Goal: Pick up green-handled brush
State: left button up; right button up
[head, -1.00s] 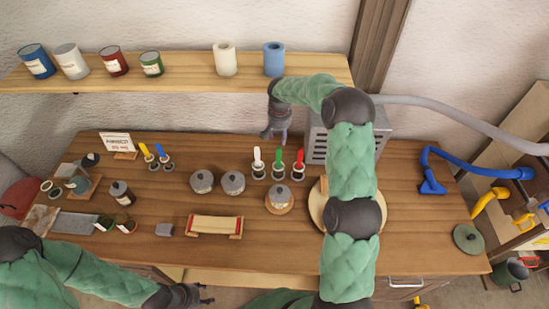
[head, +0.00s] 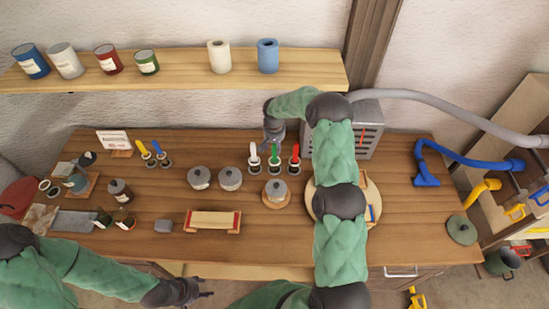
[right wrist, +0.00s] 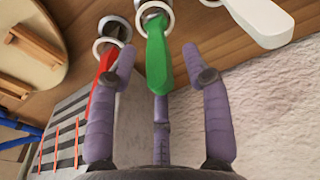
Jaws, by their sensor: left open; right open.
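The green-handled brush (head: 273,153) stands upright in a small round holder on the bench, between the white-handled brush (head: 253,155) and the red-handled brush (head: 295,155). My right gripper (head: 271,142) is just above and behind the green handle, open and empty. In the right wrist view the green handle (right wrist: 157,55) shows between the spread purple fingers of this gripper (right wrist: 158,68), with no clear contact. The red handle (right wrist: 103,85) is close by the left finger there, and the white handle (right wrist: 262,18) is off to the right. My left gripper (head: 205,290) is open and empty at the front edge of the bench.
A grey slotted box (head: 368,138) stands right of the brushes. Lidded grey pots (head: 230,178) stand in front and to the left. A shelf (head: 190,80) with cans and rolls hangs behind.

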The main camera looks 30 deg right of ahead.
grip_shut()
jog(key=shift+r, duration=0.2)
